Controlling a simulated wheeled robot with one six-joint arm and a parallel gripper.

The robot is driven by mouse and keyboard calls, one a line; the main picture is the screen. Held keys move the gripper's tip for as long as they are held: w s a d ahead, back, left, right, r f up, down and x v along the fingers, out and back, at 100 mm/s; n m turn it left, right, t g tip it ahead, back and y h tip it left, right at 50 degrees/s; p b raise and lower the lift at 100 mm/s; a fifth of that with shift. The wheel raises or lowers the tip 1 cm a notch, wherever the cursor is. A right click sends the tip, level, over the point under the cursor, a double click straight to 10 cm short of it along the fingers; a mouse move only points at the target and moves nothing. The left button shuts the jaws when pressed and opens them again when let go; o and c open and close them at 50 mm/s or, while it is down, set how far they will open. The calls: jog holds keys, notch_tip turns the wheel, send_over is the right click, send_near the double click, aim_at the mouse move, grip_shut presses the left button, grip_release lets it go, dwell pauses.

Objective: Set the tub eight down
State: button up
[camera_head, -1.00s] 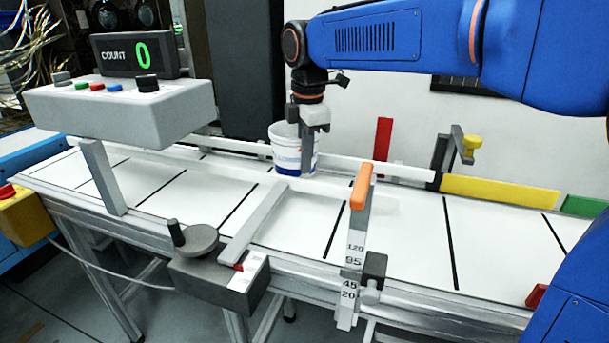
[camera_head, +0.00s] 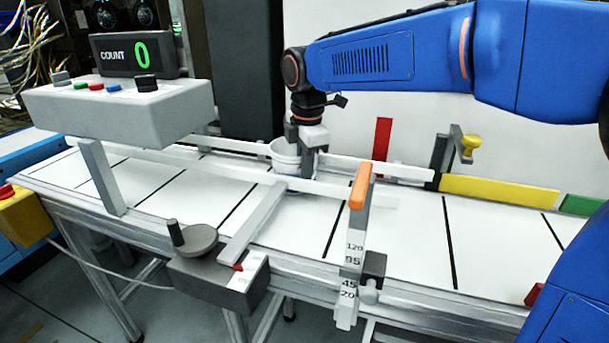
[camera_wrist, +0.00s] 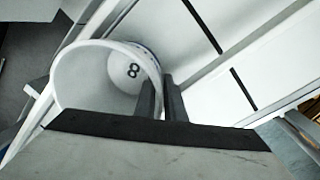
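The tub eight (camera_head: 284,152) is a small white bucket with a blue band. It stands upright over the white conveyor bed, between the back rail and the front rail, which hides part of its lower side. In the wrist view, the tub (camera_wrist: 80,88) is open and empty, with a black 8 on its inside bottom. My gripper (camera_head: 309,158) points down at the tub's right side. In the wrist view, my gripper (camera_wrist: 163,100) is shut on the tub's wall, one finger inside and one outside. I cannot tell whether the base touches the bed.
The front rail (camera_head: 345,192) and back rail (camera_head: 400,171) border the lane. An orange-topped scale post (camera_head: 357,225) stands right. A crank box (camera_head: 219,280) with a flat arm is in front. The right bed is clear.

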jog(key=shift+r, duration=0.1)
notch_tip(320, 180, up, 12)
jog(key=s, duration=0.1)
jog(key=shift+d, duration=0.2)
dwell(0.3)
